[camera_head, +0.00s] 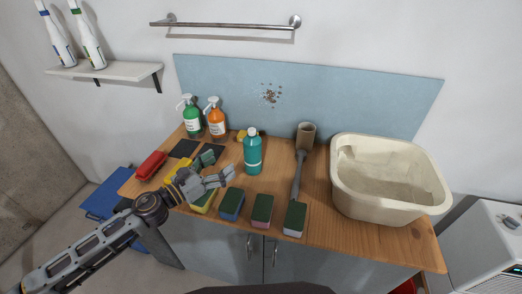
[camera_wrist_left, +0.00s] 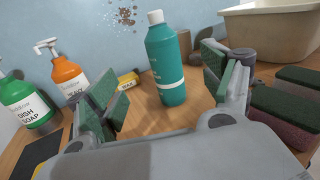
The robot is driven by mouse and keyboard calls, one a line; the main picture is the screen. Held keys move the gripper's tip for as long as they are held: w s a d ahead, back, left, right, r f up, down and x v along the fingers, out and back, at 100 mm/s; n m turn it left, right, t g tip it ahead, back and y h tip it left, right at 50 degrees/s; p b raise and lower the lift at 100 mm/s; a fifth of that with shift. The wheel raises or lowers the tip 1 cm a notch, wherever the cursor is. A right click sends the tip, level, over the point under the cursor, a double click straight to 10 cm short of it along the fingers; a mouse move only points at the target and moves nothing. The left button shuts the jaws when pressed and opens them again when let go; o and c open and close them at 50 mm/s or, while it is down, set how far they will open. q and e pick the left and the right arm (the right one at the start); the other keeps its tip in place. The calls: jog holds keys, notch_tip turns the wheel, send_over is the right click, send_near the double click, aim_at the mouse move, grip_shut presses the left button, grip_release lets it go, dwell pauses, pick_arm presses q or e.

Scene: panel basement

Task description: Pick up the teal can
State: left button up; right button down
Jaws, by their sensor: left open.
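The teal object is a teal bottle (camera_head: 253,157) with a white cap, standing upright on the wooden counter in the head view; I see no other teal can. In the left wrist view the bottle (camera_wrist_left: 167,68) stands upright beyond my fingers, framed between them. My left gripper (camera_head: 218,165) is open and empty, to the left and front of the bottle, pointing toward it. Its green-padded fingers show at both sides of the left wrist view (camera_wrist_left: 168,105). They do not appear to touch the bottle. My right gripper is out of view.
Several sponges (camera_head: 262,211) line the counter's front edge. A grey brush (camera_head: 298,175) and a beige basin (camera_head: 390,205) are to the right. Green (camera_head: 192,120) and orange (camera_head: 216,122) pump bottles stand behind left. A red item (camera_head: 150,164) lies left.

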aim_at(246, 149)
pick_arm(q)
jog(key=shift+m, duration=0.5)
jog(key=p+x, duration=0.1)
jog(key=x, duration=0.4)
jog(key=shift+d+p, duration=0.2)
jog(key=shift+p, duration=0.2)
jog(key=shift+p+x, duration=0.3)
jog(key=shift+x, duration=0.8)
jog(key=shift+w+d+f, duration=0.15)
jog(key=shift+w+d, duration=0.3)
jog(key=shift+d, duration=0.15)
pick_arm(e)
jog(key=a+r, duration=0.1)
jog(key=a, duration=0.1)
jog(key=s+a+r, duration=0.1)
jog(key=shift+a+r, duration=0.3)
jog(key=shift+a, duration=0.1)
